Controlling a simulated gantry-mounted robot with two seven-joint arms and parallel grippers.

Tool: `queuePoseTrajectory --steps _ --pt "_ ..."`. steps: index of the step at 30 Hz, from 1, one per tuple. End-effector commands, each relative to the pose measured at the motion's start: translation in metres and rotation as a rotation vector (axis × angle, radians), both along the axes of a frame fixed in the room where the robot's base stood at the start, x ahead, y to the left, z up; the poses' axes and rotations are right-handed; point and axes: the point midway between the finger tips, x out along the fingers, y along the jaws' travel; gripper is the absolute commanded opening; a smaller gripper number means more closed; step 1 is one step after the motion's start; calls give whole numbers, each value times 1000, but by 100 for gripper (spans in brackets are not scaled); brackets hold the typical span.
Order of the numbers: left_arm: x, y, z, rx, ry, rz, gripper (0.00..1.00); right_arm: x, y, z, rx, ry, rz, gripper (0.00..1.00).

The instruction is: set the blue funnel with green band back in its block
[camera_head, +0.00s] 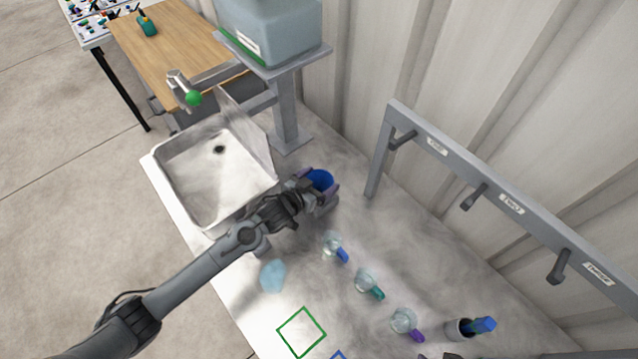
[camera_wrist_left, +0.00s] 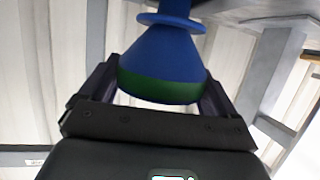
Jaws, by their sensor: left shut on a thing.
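The blue funnel (camera_head: 320,180) is in my left gripper (camera_head: 321,191), over the counter just right of the sink. In the left wrist view the funnel (camera_wrist_left: 162,62) shows its blue cone, a flange on the narrow part, and the green band (camera_wrist_left: 160,88) around the wide rim. The left gripper's fingers (camera_wrist_left: 157,92) are on either side of the cone, shut on it. In the head view the wide mouth faces up towards the camera. I cannot make out the funnel's block; the gripper covers the counter there. My right gripper is not in view.
The sink (camera_head: 215,165) lies left of the gripper; a tank (camera_head: 270,30) stands behind. A peg rack (camera_head: 480,180) lines the wall. Clear vessels (camera_head: 365,281) with coloured ends, a grey cup (camera_head: 458,330) and a light-blue piece (camera_head: 272,276) occupy the counter near a green outline (camera_head: 301,332).

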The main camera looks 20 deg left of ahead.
Motion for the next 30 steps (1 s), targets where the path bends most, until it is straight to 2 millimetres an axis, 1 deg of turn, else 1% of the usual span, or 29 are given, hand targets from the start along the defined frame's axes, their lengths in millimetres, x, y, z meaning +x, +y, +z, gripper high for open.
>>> queuePoseTrajectory --steps 1,5,13,18,19,20,26,30 --pt "0 0 -3 -1 3 2 61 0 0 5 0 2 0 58" --pt "0 0 -12 -1 0 0 61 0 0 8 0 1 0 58" --pt "0 0 -14 0 0 0 61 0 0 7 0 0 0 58" --pt "0 0 -19 0 0 0 61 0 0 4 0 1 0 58" --pt "0 0 -18 0 0 0 95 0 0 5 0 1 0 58" --pt "0 0 -17 0 0 0 100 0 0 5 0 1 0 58" --pt "0 0 -17 0 0 0 100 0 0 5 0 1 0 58" --pt "0 0 -19 1 0 0 100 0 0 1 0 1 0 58"
